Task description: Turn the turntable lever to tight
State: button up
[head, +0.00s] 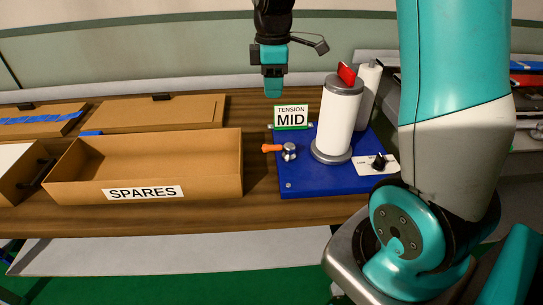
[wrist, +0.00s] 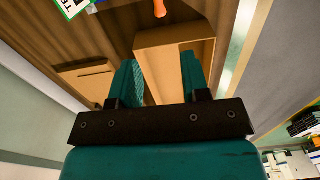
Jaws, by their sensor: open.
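The turntable lever (head: 271,148) is an orange handle on a silver hub (head: 289,151), pointing left on the blue base plate (head: 315,183). Its orange tip (wrist: 160,8) shows at the top edge of the wrist view. A green-edged sign (head: 291,117) behind it reads "TENSION MID"; a corner of the sign (wrist: 70,6) shows in the wrist view. My gripper (head: 273,91) hangs above the back of the bench, behind and above the lever and apart from it. Its two teal fingers (wrist: 160,62) are spread with nothing between them.
A white cylinder (head: 334,125) with a red piece (head: 347,73) on top stands right of the lever. A black knob (head: 378,162) sits at the plate's right. An open cardboard box (head: 217,180) marked "SPARES" stands left, near the lever. Another white cylinder (head: 370,90) stands behind.

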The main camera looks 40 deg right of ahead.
aim_at(273, 146)
notch_tip(273, 146, down, 17)
jog(key=shift+w+d+f, duration=0.1)
jog(key=shift+d+f, duration=0.05)
jog(key=shift+f, duration=0.05)
jog(key=shift+c, duration=0.2)
grip_shut()
